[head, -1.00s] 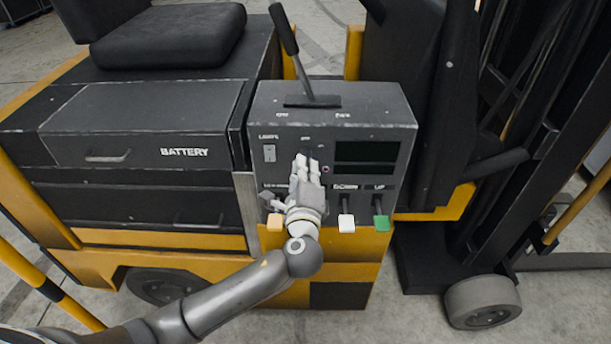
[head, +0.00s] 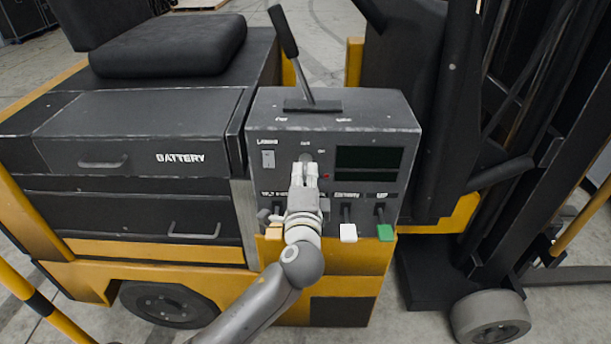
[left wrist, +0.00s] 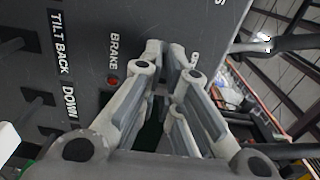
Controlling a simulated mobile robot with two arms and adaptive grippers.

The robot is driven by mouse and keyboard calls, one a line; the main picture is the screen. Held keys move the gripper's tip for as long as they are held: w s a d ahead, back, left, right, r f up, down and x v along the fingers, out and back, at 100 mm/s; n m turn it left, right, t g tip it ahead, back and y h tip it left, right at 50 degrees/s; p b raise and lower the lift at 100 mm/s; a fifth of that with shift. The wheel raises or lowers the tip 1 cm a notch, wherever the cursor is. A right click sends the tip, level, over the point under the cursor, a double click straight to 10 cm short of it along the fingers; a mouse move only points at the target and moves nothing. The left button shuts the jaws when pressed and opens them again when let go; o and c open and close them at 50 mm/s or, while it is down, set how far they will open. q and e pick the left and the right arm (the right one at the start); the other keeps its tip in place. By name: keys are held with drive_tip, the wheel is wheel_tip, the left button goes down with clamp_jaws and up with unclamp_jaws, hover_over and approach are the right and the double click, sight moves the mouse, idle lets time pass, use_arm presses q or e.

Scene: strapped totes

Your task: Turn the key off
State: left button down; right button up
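The key switch (head: 305,157) is on the front of the grey control box (head: 264,185), below the lever and left of the dark display. The key itself is mostly hidden by my fingers. My left gripper (head: 304,172) is right in front of the switch, pointing at the panel. Its two fingers stand close together with a narrow gap. In the left wrist view the fingertips (left wrist: 164,48) come together near the panel, and I cannot make out whether the key is between them. My right gripper is not in view.
A lights switch (head: 267,158) is left of the key. Orange (head: 274,233), white (head: 348,232) and green (head: 385,232) levers stick out below. A small red lamp (head: 326,177) is beside the fingers, and a tall black lever (head: 289,45) rises on top.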

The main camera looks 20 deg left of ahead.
use_arm(q)
drive_tip(key=c, duration=1)
unclamp_jaws()
drive_tip(key=shift+a, duration=0.1)
drive_tip(key=v, duration=1.2)
